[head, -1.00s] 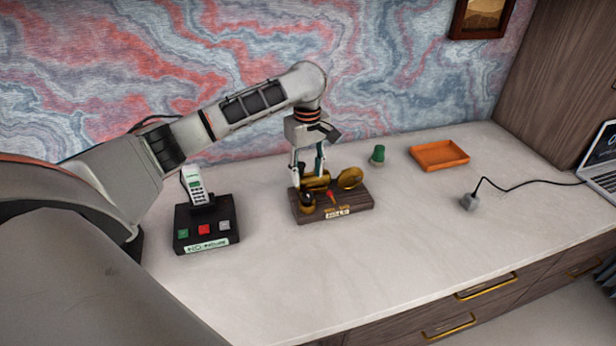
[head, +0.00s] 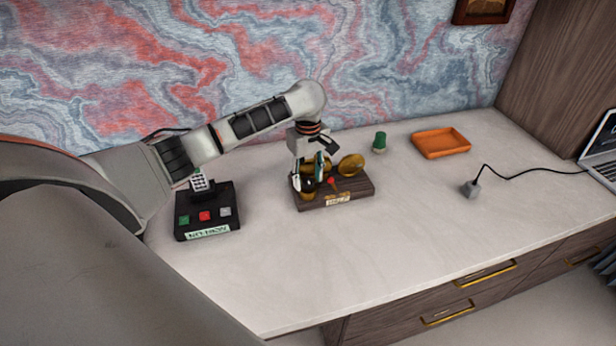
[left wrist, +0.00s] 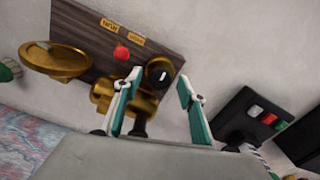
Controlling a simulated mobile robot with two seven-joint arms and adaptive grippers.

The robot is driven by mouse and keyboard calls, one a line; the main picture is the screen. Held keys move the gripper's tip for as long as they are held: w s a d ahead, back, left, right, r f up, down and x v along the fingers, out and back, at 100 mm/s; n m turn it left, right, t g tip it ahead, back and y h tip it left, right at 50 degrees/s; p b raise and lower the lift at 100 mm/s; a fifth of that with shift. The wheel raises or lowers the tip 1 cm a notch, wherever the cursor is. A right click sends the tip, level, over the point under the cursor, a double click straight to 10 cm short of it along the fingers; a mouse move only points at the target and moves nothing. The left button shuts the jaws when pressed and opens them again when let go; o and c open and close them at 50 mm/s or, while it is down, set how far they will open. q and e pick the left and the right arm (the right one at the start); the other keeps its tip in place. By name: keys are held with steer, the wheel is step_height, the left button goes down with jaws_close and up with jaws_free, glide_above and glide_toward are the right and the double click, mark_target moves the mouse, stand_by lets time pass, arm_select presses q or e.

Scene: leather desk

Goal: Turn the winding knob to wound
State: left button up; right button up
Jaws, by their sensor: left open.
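The winding device has a wooden base (head: 350,190) with a brass body and a round brass plate (head: 351,165). Its winding knob (left wrist: 158,72) is dark on top with a white mark and a brass side. A small red part (left wrist: 121,53) sits on the base near two small labels (left wrist: 118,30), too blurred to read for certain. My left gripper (head: 309,183) is open over the left end of the device. In the left wrist view, the knob shows between and just beyond the fingertips (left wrist: 160,80); I cannot tell if they touch it. My right gripper is not in view.
A black button box (head: 207,208) with a handset stands left of the device. A green object (head: 380,141) and an orange tray (head: 441,142) lie behind to the right. A grey cube (head: 471,189) with a cable sits farther right. The front desktop is clear.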

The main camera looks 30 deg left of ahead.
arm_select(q)
steer(key=c, duration=1.1)
